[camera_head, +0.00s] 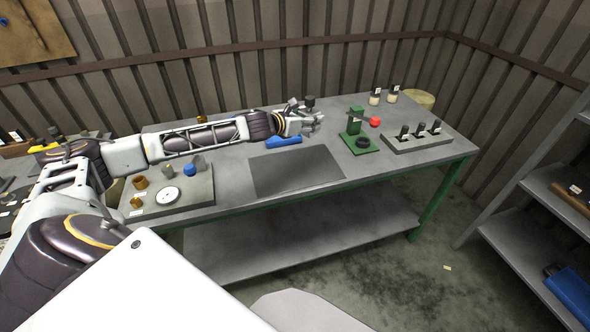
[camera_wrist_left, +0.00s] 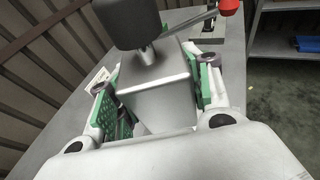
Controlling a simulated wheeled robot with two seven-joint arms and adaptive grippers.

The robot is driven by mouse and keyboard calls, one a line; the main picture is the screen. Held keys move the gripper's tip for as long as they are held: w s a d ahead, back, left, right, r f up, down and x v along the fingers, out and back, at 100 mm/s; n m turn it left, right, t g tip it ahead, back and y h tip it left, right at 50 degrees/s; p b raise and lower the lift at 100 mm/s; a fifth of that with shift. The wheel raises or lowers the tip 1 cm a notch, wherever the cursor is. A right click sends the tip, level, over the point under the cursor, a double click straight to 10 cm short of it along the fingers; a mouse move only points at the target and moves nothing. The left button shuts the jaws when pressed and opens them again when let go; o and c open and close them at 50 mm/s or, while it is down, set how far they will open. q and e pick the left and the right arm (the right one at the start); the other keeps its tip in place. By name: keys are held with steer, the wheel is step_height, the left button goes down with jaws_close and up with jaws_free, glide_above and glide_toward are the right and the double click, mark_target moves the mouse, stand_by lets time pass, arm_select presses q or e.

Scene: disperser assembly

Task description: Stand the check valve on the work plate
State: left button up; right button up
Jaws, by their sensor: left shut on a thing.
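My left gripper (camera_head: 304,122) is above the far part of the bench, beyond the blue tool and left of the green press. In the left wrist view its green-padded fingers (camera_wrist_left: 156,100) are shut on a grey metal block (camera_wrist_left: 155,88) with a short stem and black knob (camera_wrist_left: 128,20) on top. The knob also shows above the gripper in the head view (camera_head: 310,101). I cannot tell whether this part is the check valve. The work plate (camera_head: 297,170), a dark flat rectangle, lies bare at the bench's middle front. My right gripper is not in view.
A blue tool (camera_head: 284,141) lies behind the plate. The green press (camera_head: 356,128) with a red-knobbed lever stands right of it, then a grey rack (camera_head: 417,143) of black-topped parts. A parts tray (camera_head: 175,205) is on the left. Two small bottles stand at the back right.

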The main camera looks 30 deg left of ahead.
mark_target(303, 133)
arm_select(q)
steer(key=f, duration=0.1)
steer(key=a+f, duration=0.2)
steer(key=shift+s+a+f, duration=0.2)
steer(key=shift+s+f, duration=0.05)
steer(key=shift+f, duration=0.05)
steer(key=shift+s+a+f, duration=0.1)
steer(key=shift+a+f, duration=0.05)
steer(key=shift+f, duration=0.45)
steer(key=shift+s+f, duration=0.15)
steer(key=shift+f, duration=0.35)
steer(key=shift+d+r+m+h, duration=0.15)
steer(key=shift+d+m+h, duration=0.25)
steer(key=shift+d+h, duration=0.15)
steer(key=shift+d, duration=0.1)
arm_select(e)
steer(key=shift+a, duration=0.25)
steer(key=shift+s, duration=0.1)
